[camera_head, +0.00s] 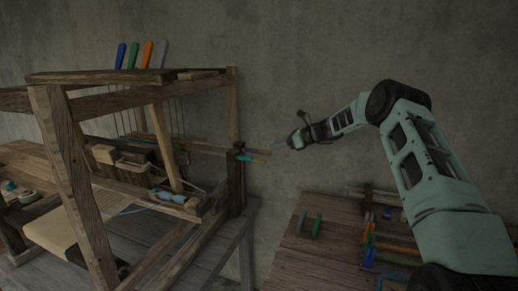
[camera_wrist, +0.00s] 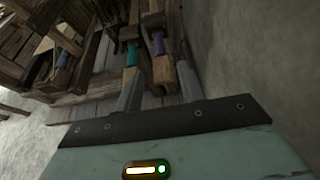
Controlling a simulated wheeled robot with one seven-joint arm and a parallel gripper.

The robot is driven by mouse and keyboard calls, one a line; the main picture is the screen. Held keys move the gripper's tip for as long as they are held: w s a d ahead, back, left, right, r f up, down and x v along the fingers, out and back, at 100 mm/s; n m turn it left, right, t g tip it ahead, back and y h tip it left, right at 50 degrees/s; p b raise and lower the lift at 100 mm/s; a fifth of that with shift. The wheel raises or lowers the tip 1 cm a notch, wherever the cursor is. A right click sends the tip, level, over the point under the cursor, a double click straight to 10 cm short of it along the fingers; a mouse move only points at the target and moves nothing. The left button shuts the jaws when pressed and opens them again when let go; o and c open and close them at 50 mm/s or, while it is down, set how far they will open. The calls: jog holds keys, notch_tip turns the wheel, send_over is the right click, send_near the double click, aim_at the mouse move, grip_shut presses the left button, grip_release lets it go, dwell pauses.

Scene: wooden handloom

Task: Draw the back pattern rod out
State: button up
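The wooden handloom (camera_head: 85,175) stands at the left in the head view. Pattern rods stick out past its right post; one has a teal band (camera_head: 243,158), and another behind it ends in bare wood (camera_head: 258,151). In the wrist view a rod with a purple band (camera_wrist: 158,45) and a wooden end points at my gripper (camera_wrist: 159,80), beside the teal-banded rod (camera_wrist: 132,55). My gripper also shows in the head view (camera_head: 275,145), level with the rod ends. Its fingers are apart, with the purple-banded rod's end showing between them. Contact cannot be told.
A wooden table (camera_head: 290,250) at the lower right bears a green spool (camera_head: 317,226) and several coloured tools. Several coloured handles (camera_head: 147,54) stand on top of the loom. A grey wall (camera_head: 330,50) rises close behind.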

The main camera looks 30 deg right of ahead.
aim_at(258, 150)
jog(key=p+x, duration=0.1)
jog(key=x, duration=0.8)
jog(key=shift+f, duration=0.1)
jog(key=shift+a, duration=0.1)
grip_shut()
jog(key=s+d+p, duration=0.1)
jog(key=s+d, duration=1.5)
jog(key=s, duration=0.5)
jog(key=shift+d+p, duration=0.15)
jog(key=shift+p, duration=0.2)
